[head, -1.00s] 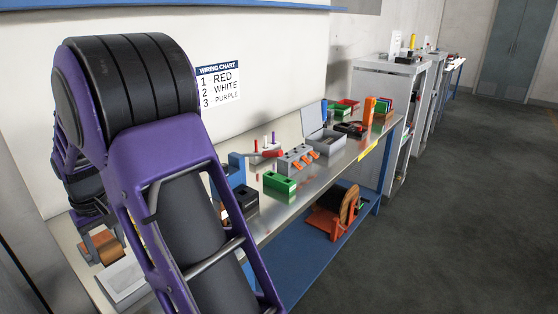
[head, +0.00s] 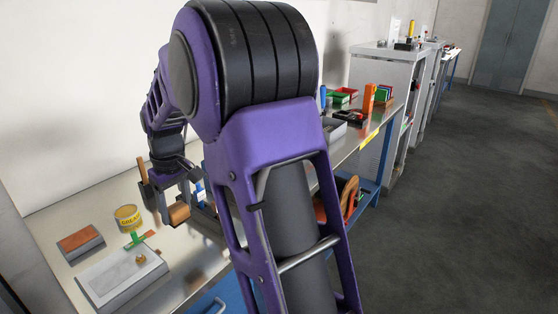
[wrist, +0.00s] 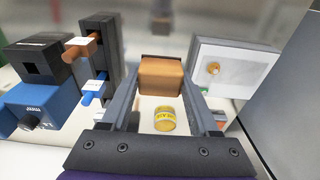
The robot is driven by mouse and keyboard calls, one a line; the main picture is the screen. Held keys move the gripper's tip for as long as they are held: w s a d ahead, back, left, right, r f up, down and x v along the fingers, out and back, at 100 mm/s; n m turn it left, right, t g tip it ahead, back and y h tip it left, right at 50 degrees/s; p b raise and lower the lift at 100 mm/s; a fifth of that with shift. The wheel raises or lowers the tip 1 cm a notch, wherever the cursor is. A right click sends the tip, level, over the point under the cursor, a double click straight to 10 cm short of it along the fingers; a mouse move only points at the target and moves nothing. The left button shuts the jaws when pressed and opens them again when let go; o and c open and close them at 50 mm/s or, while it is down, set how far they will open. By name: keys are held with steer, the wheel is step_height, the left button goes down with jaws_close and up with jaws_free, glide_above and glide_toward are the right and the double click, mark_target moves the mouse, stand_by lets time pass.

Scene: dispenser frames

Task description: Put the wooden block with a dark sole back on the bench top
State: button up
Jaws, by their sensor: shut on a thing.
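The wooden block (wrist: 162,76) is between the two fingers of my gripper (wrist: 165,92) in the wrist view, and the gripper is shut on it. A thin dark strip shows along its far edge; the rest of its sole is hidden. In the head view the block (head: 180,213) shows as a small tan piece at the fingertips of my gripper (head: 172,211). It appears held over the bench top (head: 190,280); I cannot tell the gap beneath it.
A yellow tin (head: 128,217), a green piece (head: 138,239), a pale plate with a brass knob (head: 115,275) and a brown-topped box (head: 80,242) stand left. A dark rack (wrist: 98,55) with tools and a blue box (wrist: 38,108) are left in the wrist view.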

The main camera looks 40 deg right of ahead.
mark_target(186, 250)
step_height(186, 250, down, 10)
steer(key=shift+f+b, duration=0.1)
steer(key=shift+b, duration=0.7)
steer(key=shift+f, duration=0.15)
steer(key=o, duration=1.3)
steer(key=shift+r, duration=0.2)
steer(key=r, duration=0.4)
steer(key=s+r+p, duration=0.1)
steer(key=r, duration=0.7)
steer(key=shift+s+d+p, duration=0.2)
steer(key=shift+s+p, duration=0.05)
steer(key=shift+p, duration=0.15)
